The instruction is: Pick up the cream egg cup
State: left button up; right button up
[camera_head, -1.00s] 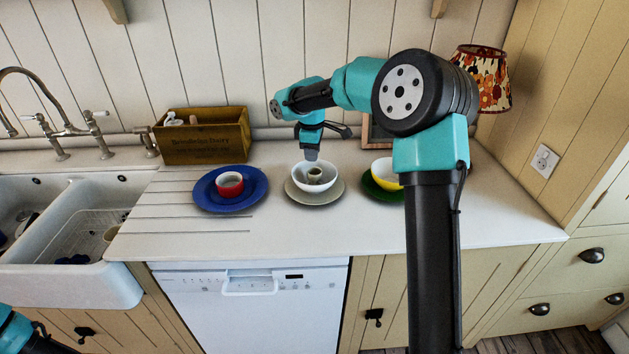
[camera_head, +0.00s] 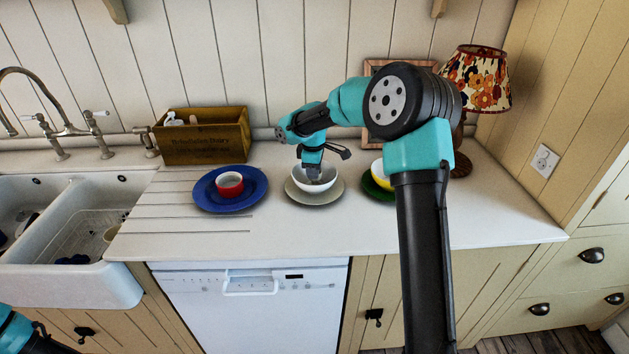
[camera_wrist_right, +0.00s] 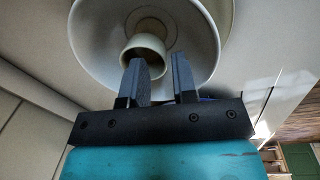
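The cream egg cup (camera_wrist_right: 146,42) stands inside a white bowl (camera_wrist_right: 88,45) in the right wrist view. The bowl (camera_head: 300,185) rests on a grey-beige plate (camera_head: 318,200) in the head view, where my right gripper hides the cup. My right gripper (camera_head: 313,178) points down into the bowl. In the wrist view its two fingers (camera_wrist_right: 160,75) are apart, with nothing clearly between them. The left-hand finger overlaps the cup's near rim; the other is to the cup's right. I cannot tell whether they touch. Only part of my left arm shows at lower left.
A red cup (camera_head: 229,184) sits on a blue plate (camera_head: 256,194) to the left. A wooden box (camera_head: 205,140) and a lamp (camera_head: 482,80) stand behind.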

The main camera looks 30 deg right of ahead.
jog(key=shift+f, duration=0.35)
grip_shut()
dwell(0.3)
